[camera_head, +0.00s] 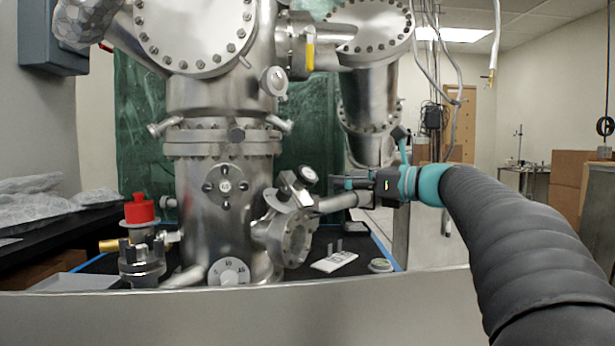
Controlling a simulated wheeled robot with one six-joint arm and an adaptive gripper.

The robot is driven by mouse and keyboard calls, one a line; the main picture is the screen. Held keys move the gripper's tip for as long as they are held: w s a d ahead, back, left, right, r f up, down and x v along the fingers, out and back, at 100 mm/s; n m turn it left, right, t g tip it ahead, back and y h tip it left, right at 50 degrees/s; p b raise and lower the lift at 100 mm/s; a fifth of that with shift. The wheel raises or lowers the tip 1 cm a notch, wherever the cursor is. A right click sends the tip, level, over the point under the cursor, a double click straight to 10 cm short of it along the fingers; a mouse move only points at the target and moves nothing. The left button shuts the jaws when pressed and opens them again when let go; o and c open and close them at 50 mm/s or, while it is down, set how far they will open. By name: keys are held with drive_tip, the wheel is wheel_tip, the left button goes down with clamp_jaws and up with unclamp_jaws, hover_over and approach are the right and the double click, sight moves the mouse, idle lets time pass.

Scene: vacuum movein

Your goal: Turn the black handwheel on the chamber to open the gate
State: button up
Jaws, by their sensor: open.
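The steel chamber (211,238) stands left of the middle. A round plate (225,186) with several dark knobs is on its front, and a pale numbered dial (229,272) sits low on it. I cannot make out a black handwheel for certain on the chamber. My gripper (338,184) is open and points left at the end of my dark-sleeved arm. In the picture it is right of the round plate and near a small black-rimmed gauge (308,175). Its fingers are small in view, and I see nothing held between them. Its distance from the chamber is unclear.
A flanged side port (290,238) and a steel tube (340,202) lie below and beside my gripper. A red-capped valve (139,208) stands at left. A metal ledge (250,310) crosses the front. A white block (334,261) lies on the dark surface behind it.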

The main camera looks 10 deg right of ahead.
sight(310, 175)
drive_tip(key=x, duration=1)
drive_tip(key=shift+w+a, duration=0.15)
drive_tip(key=shift+w, duration=0.05)
drive_tip(key=c, duration=1.2)
